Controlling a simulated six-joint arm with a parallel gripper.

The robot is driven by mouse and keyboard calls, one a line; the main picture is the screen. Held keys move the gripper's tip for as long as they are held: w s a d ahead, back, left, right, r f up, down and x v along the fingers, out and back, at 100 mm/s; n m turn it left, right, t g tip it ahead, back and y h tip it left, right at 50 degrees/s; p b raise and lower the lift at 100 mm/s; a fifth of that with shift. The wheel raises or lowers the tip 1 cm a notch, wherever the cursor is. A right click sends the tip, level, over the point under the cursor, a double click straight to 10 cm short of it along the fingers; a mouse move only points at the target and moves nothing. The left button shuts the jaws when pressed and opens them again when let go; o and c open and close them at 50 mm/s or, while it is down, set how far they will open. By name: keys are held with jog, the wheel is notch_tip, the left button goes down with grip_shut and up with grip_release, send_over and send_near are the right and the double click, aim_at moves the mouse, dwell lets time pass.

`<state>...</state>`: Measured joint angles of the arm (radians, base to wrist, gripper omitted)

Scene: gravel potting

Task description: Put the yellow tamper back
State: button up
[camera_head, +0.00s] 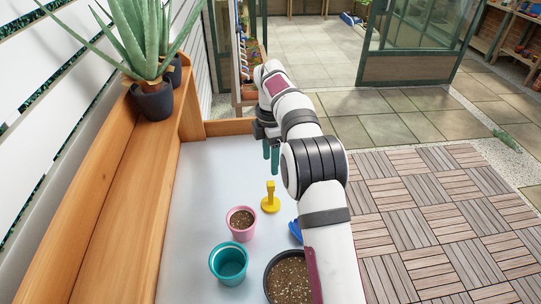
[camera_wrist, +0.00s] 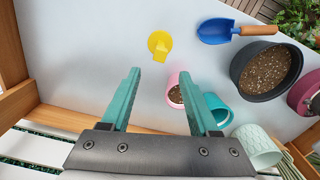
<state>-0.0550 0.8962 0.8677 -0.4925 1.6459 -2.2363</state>
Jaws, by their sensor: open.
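The yellow tamper (camera_head: 270,199) stands upright on its round base on the pale bench top, with its handle up. It also shows in the wrist view (camera_wrist: 159,45), beyond my fingertips and apart from them. My gripper (camera_head: 271,158) is above the bench, farther back than the tamper in the head view. Its two teal fingers are spread wide with nothing between them, as the wrist view shows (camera_wrist: 162,72).
A pink pot (camera_head: 239,235) with soil and a teal pot (camera_head: 229,279) stand nearer than the tamper. A blue trowel (camera_wrist: 214,32), a dark tub of soil (camera_wrist: 263,94) and a pale mint pot (camera_wrist: 260,150) are nearby. A wooden ledge (camera_head: 107,190) borders the bench's left.

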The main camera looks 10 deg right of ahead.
jog(key=s+r+m+y, duration=0.1)
jog(key=s+r+m, duration=0.45)
jog(key=s, duration=0.35)
jog(key=s+r+m, duration=0.5)
jog(key=s+m, duration=0.2)
jog(key=s, duration=0.2)
jog(key=s+f+m, duration=0.3)
jog(key=s+m, duration=0.4)
jog(key=s, duration=0.4)
jog(key=s+f+m, duration=0.3)
jog(key=s+m, duration=0.3)
jog(key=s, duration=0.5)
jog(key=shift+s+a+m+y, duration=0.2)
jog(key=shift+s+m+y, duration=0.05)
jog(key=shift+m+y, duration=0.15)
jog(key=shift+f, duration=0.1)
